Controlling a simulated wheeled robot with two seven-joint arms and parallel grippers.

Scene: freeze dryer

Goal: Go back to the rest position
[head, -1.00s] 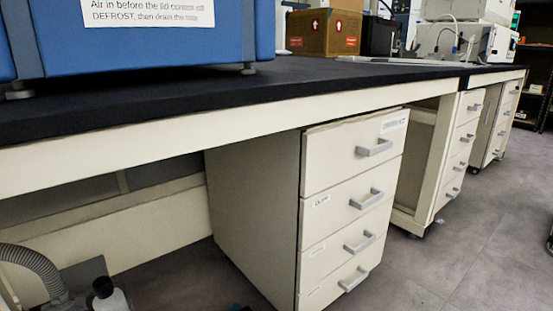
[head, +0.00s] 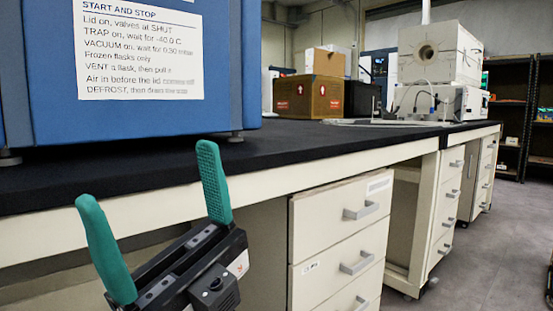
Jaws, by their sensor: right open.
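My right gripper (head: 158,222) shows at the lower left of the head view. Its two green fingers are spread wide apart with nothing between them. It is in front of the bench edge, below the blue freeze dryer (head: 45,70), and holds nothing. The freeze dryer stands on the dark bench top and carries a white instruction label (head: 140,48). My left gripper is not in view.
The black bench top (head: 290,146) runs off to the right. A drawer unit (head: 340,235) is under it. Cardboard boxes (head: 308,97) and a white furnace-like instrument (head: 440,52) stand farther back.

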